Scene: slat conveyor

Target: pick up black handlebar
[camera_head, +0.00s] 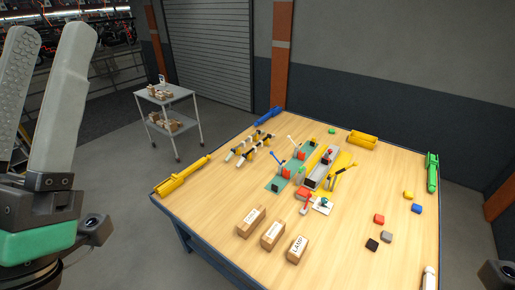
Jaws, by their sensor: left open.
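Dark bar-shaped parts with pale and yellow sections lie at the back left of the wooden table. One bar (240,149) is nearer the left edge, and another (263,138) lies just behind it. They are too small to tell which is the black handlebar. My left gripper (50,38) is large in the foreground at the far left, with its two grey fingers spread apart and nothing between them. It is well away from the bars and not over the table.
A white cart (169,95) stands behind left.

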